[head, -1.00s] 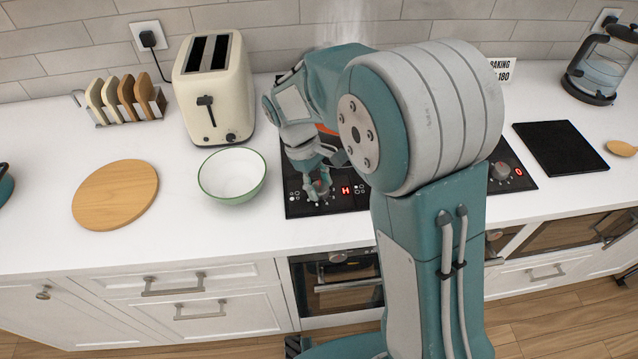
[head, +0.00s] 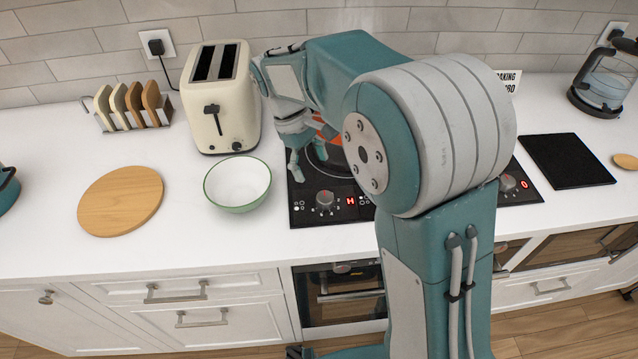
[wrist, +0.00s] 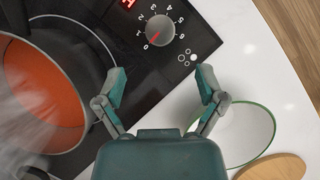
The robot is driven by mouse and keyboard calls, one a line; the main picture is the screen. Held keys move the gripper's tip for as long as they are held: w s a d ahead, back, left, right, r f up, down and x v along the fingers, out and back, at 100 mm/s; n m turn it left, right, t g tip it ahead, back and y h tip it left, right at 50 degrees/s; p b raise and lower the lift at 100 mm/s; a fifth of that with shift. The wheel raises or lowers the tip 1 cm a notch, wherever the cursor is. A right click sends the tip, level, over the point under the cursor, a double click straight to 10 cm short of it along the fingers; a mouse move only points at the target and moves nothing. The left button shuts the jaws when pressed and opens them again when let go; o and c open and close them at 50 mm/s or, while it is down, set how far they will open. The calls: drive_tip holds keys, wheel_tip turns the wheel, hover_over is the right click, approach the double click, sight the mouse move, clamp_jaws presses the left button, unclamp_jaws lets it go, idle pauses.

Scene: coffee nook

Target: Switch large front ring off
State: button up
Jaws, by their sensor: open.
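The black hob (head: 305,215) is partly hidden behind my arm. Its left front knob (head: 324,198) is uncovered, beside a red H on the display (head: 350,201). In the wrist view the knob (wrist: 159,30) has its red pointer at 0, on a scale from 0 to 6. A ring outline (wrist: 107,45) shows on the glass next to it. My gripper (head: 307,160) is above the hob, behind the knob and apart from it. In the wrist view my gripper (wrist: 162,87) is open, with nothing between its fingers.
An orange pan (wrist: 45,85) with steam stands on the hob, close to my gripper. A white, green-rimmed bowl (head: 237,184) and a cream toaster (head: 222,100) stand to the left. A second knob (head: 508,183), reading 0, is to the right.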

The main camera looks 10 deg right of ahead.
drive_tip(key=v, duration=0.4)
drive_tip(key=shift+r, duration=0.1)
idle(0.3)
drive_tip(key=s+d+r+m+t+y, duration=0.2)
drive_tip(key=s+d+r+m+t, duration=0.2)
drive_tip(key=s+d+r, duration=0.35)
drive_tip(key=s+d+f+m+t, duration=0.1)
drive_tip(key=s+d+m+t, duration=0.1)
drive_tip(key=s, duration=0.4)
drive_tip(key=s+d+f+m+t+y, duration=0.1)
drive_tip(key=s+d+f+m+t, duration=0.1)
drive_tip(key=s, duration=0.5)
drive_tip(key=shift+d+f+m+t, duration=0.25)
drive_tip(key=shift+d+m+t, duration=0.05)
drive_tip(key=shift+d+m, duration=0.3)
